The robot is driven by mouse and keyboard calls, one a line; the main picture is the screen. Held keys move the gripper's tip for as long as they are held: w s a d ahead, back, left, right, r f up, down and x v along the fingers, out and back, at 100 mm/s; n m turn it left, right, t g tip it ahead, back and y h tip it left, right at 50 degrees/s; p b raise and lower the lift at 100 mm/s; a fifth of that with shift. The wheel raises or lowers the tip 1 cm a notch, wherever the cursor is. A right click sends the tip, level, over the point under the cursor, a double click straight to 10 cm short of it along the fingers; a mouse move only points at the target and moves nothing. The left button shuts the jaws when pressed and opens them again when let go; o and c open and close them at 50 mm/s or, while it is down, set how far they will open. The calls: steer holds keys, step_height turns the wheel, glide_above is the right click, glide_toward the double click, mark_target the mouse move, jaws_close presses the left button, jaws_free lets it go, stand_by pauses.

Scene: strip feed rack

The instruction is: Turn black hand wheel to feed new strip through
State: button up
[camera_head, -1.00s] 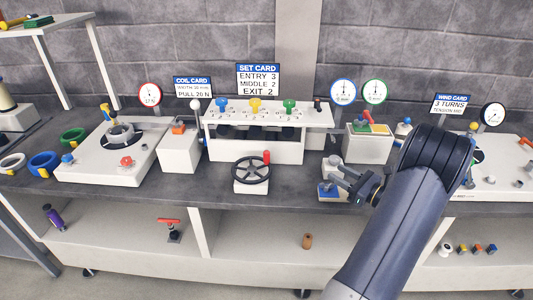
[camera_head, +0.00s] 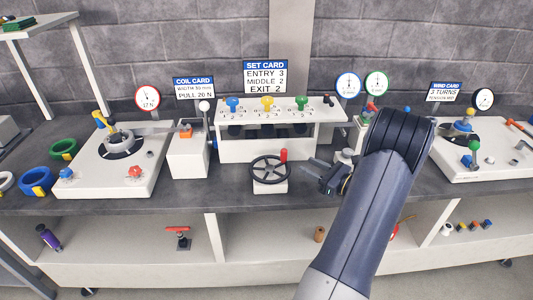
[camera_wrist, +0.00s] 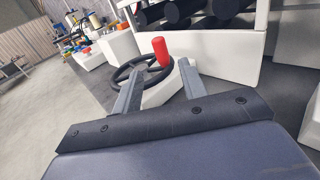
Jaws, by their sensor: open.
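The black hand wheel (camera_head: 270,170) lies on a white block at the front of the white strip feed unit (camera_head: 265,150). Its red handle (camera_head: 283,155) stands upright at the wheel's right rim. My gripper (camera_head: 314,170) is open and empty, just right of the wheel in the head view. In the wrist view my gripper (camera_wrist: 158,78) has its fingers spread, pointing at the hand wheel (camera_wrist: 125,70). The red handle (camera_wrist: 161,51) shows between and beyond the fingertips. I cannot tell whether a finger touches the wheel; part of it is hidden behind the fingers.
A white box (camera_head: 190,158) with an orange part stands left of the feed unit. Blue, yellow and green knobs (camera_head: 268,103) top the unit, with the set card (camera_head: 265,76) behind. The grey bench top (camera_head: 215,197) is clear in front of the wheel.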

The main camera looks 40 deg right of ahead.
mark_target(284, 153)
steer(key=p+x, duration=0.2)
steer(key=x, duration=0.9)
steer(key=shift+c, duration=0.4)
jaws_close()
